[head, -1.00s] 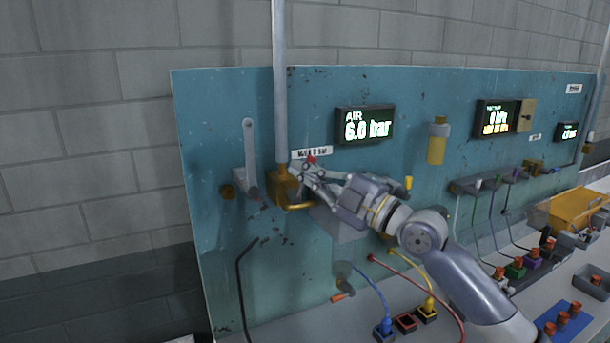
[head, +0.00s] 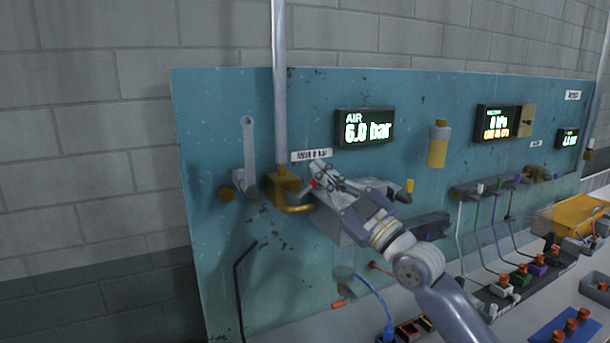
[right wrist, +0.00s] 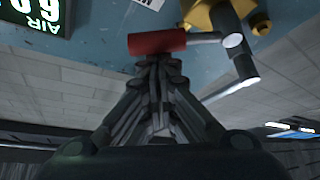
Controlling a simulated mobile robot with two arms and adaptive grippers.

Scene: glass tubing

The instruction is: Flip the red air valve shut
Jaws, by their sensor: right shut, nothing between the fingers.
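The red grip of the air valve (head: 314,184) shows as a small patch beside my right gripper (head: 322,178) in the head view. In the right wrist view the red grip (right wrist: 157,41) lies crosswise just beyond the fingertips (right wrist: 158,62), on a grey lever joined to the brass valve body (right wrist: 205,14). The fingers are closed together and empty, against or very near the grip; I cannot tell whether they touch. The brass body (head: 284,188) sits at the foot of the grey vertical pipe. My left gripper is not in view.
The air display (head: 364,127) reads 6.0 bar. A grey lever (head: 249,150) stands upright left of the pipe (head: 280,90). A yellow cylinder (head: 438,145) is on the teal panel (head: 225,110). Hoses and a blue tray (head: 562,328) with red-orange parts are lower right.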

